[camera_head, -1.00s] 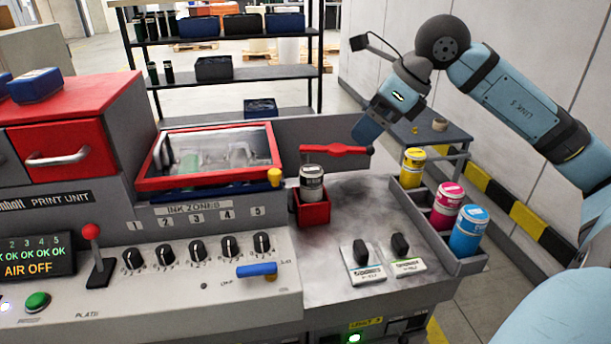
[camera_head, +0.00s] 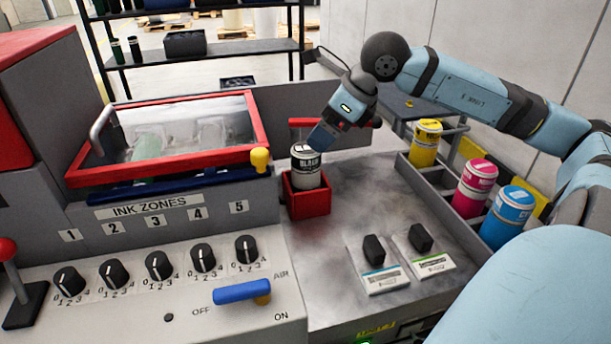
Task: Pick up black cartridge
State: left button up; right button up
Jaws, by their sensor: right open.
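The black cartridge (camera_head: 308,170), a pale can with a dark "BLACK" label, stands upright in a small red square holder (camera_head: 309,201) on the grey worktop. My right gripper (camera_head: 320,141) is open, tilted down to the left, with its tip just above and to the right of the cartridge's top. It overlaps the cartridge's upper right edge in this view. I cannot tell whether they touch. My left gripper is not in view.
Yellow (camera_head: 425,144), magenta (camera_head: 474,187) and cyan (camera_head: 507,217) cartridges stand in a divided grey tray at the right. A red-framed clear lid (camera_head: 166,142) is at the left. Two black-knobbed blocks (camera_head: 378,265) sit in front. A red bar (camera_head: 301,123) lies behind the gripper.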

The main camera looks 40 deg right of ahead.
aim_at(308, 148)
jog(key=p+x, duration=0.1)
jog(key=x, duration=0.2)
jog(key=shift+w+a, duration=0.1)
jog(key=shift+w, duration=0.1)
jog(key=p+x, duration=0.1)
jog(key=x, duration=0.2)
jog(key=shift+w+f, duration=0.25)
jog(key=shift+f, duration=0.15)
jog(key=shift+a, duration=0.1)
jog(key=c, duration=1.5)
